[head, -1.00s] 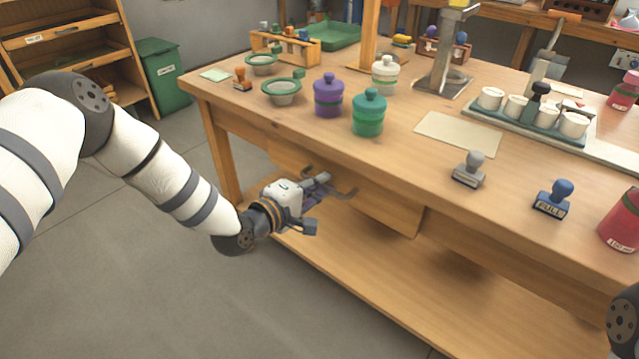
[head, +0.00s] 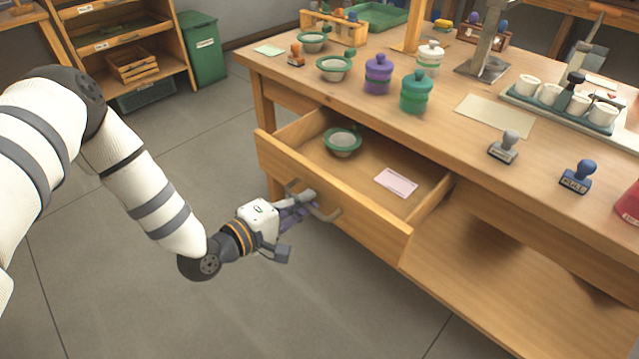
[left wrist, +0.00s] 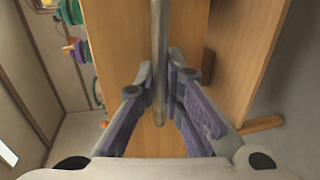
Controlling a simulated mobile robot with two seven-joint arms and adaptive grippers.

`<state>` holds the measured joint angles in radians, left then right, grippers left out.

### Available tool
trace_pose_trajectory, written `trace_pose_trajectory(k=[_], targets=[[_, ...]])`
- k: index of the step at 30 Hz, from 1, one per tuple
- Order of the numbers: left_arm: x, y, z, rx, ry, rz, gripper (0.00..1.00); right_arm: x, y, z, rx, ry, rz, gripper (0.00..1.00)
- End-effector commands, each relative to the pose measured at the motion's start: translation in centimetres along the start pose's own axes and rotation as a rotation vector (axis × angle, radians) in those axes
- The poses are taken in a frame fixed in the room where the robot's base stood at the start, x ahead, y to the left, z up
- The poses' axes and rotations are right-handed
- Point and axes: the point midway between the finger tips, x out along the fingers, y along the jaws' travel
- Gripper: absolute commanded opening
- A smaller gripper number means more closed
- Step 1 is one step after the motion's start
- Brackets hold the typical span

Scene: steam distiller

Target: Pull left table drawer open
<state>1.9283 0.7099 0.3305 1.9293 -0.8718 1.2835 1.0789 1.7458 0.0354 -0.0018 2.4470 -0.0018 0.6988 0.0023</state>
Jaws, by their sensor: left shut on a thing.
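The left table drawer (head: 365,228) stands well out from the wooden table (head: 440,140) in the head view. Inside it are a green-rimmed bowl (head: 342,142) and a pink card (head: 396,183). My left gripper (head: 308,203) is at the drawer front, shut on the grey bar handle (head: 328,215). In the left wrist view the handle (left wrist: 159,50) runs between the two purple-padded fingers (left wrist: 162,88). My right gripper is not in view.
The tabletop holds a purple jar (head: 378,75), a green jar (head: 416,92), bowls and stamps (head: 503,148). A lower shelf (head: 500,270) lies under the table. A green bin (head: 203,50) stands behind. The floor before the drawer is clear.

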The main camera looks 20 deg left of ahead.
Motion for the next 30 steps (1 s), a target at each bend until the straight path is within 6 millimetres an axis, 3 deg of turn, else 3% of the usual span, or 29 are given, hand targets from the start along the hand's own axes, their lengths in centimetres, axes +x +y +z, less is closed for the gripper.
trace_pose_trajectory(k=[9,25,26,30], targets=[[-3.6,-0.5,0.0,0.001,0.001,0.003,0.0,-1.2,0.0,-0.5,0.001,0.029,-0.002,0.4],[-4.2,-0.8,-0.1,0.001,0.001,0.004,0.0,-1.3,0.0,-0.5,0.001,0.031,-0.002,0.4],[-4.2,-0.8,-0.1,0.001,0.001,0.004,0.15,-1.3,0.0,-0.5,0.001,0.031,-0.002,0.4],[-4.2,-0.8,-0.1,0.001,0.001,0.003,0.18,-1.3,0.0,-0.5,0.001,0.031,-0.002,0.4]])
